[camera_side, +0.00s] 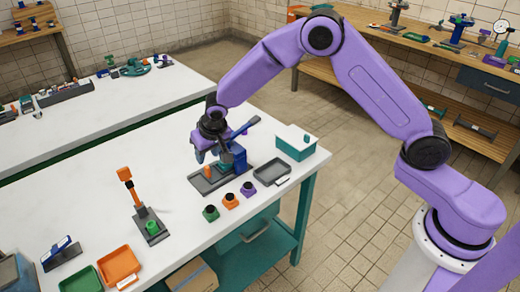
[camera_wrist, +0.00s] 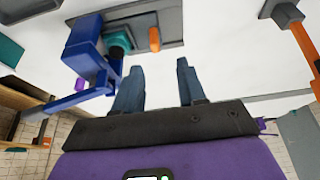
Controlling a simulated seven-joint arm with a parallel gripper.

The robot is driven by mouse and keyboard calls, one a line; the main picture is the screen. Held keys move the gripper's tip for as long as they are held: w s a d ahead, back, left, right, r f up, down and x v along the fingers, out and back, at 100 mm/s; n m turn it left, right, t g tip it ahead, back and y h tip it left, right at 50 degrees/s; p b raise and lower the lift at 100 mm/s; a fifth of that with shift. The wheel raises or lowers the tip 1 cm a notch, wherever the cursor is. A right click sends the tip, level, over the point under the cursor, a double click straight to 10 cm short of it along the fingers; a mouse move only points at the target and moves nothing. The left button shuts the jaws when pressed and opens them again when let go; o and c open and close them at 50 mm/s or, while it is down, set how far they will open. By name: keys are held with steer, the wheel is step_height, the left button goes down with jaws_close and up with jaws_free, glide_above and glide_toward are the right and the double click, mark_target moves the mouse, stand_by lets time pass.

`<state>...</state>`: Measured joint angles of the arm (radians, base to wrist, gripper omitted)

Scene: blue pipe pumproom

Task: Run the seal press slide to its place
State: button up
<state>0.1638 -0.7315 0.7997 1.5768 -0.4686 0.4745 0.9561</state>
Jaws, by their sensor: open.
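The seal press is a blue column (camera_side: 234,155) on a dark grey base (camera_side: 205,184) near the middle of the white table. An orange peg (camera_side: 208,170) stands on the base, and it also shows in the wrist view (camera_wrist: 155,39). I cannot tell which part is the slide. My gripper (camera_wrist: 158,66) is open and empty, beside and above the press, with its fingers pointing toward the base.
A second fixture with an orange lever (camera_side: 132,188) and green part stands to the left. Green, orange and purple small parts (camera_side: 230,200) lie in front of the press. A grey tray (camera_side: 272,172) and teal box (camera_side: 296,147) are to the right. Bare table lies left of the press.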

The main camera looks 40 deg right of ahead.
steer(key=x, duration=1)
steer(key=shift+f, duration=0.1)
steer(key=a, duration=0.4)
steer(key=shift+a+r, duration=0.1)
steer(key=shift+r, duration=0.15)
steer(key=v, duration=1.7)
steer(key=s+d+r+n+g, duration=0.1)
steer(key=s+d+r+n, duration=0.1)
steer(key=s, duration=0.6)
steer(key=s+d+r+n, duration=0.3)
steer(key=s+d, duration=0.1)
steer(key=s, duration=0.5)
steer(key=shift+r+n+g, duration=0.2)
steer(key=shift+n+g, duration=0.2)
steer(key=m+t, duration=0.2)
steer(key=m, duration=0.4)
glide_above(203, 176)
steer(key=s+a, duration=0.4)
steer(key=s, duration=0.4)
step_height(203, 176, down, 5)
steer(key=x, duration=1.7)
steer(key=shift+d+f, duration=0.2)
steer(key=shift+f, duration=0.05)
